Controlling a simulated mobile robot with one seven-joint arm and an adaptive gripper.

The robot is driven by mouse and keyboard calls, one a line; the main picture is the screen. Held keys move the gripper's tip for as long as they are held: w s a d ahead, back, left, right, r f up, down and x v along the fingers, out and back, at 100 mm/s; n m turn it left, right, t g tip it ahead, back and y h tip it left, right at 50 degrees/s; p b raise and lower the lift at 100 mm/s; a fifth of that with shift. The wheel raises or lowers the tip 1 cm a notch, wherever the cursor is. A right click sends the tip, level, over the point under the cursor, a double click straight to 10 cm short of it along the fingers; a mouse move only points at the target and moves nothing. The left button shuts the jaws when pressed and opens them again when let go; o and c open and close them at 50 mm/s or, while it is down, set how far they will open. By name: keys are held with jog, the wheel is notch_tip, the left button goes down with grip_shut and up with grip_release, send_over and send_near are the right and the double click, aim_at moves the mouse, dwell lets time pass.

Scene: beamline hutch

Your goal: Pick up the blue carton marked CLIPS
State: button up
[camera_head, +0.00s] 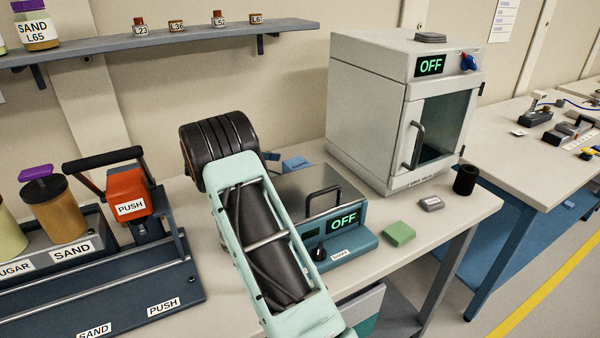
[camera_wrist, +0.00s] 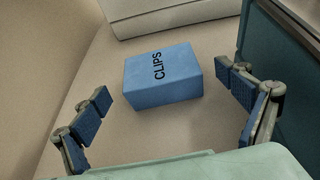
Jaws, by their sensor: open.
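The blue carton marked CLIPS (camera_wrist: 161,81) lies on the pale bench top in the wrist view, with its lettered face up. My gripper (camera_wrist: 168,92) is open, with one finger at the left and one at the right of the picture. The carton shows between and a little beyond the fingertips, and neither finger appears to touch it. In the head view only a small part of the blue carton (camera_head: 296,163) shows behind my arm and the shaker; the gripper itself is mostly hidden there.
A teal device marked OFF (camera_head: 340,235) stands beside my arm. A grey oven-like cabinet (camera_head: 370,105) stands behind, right of the carton. A green block (camera_head: 398,233), a grey block (camera_head: 431,203) and a black cup (camera_head: 465,180) are on the bench front. A shelf (camera_head: 170,40) runs above.

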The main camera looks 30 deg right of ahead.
aim_at(296, 166)
jog(key=x, duration=0.5)
jog(key=shift+d, duration=0.25)
jog(key=c, duration=1.3)
jog(key=shift+o, duration=0.2)
jog(key=shift+r, duration=0.1)
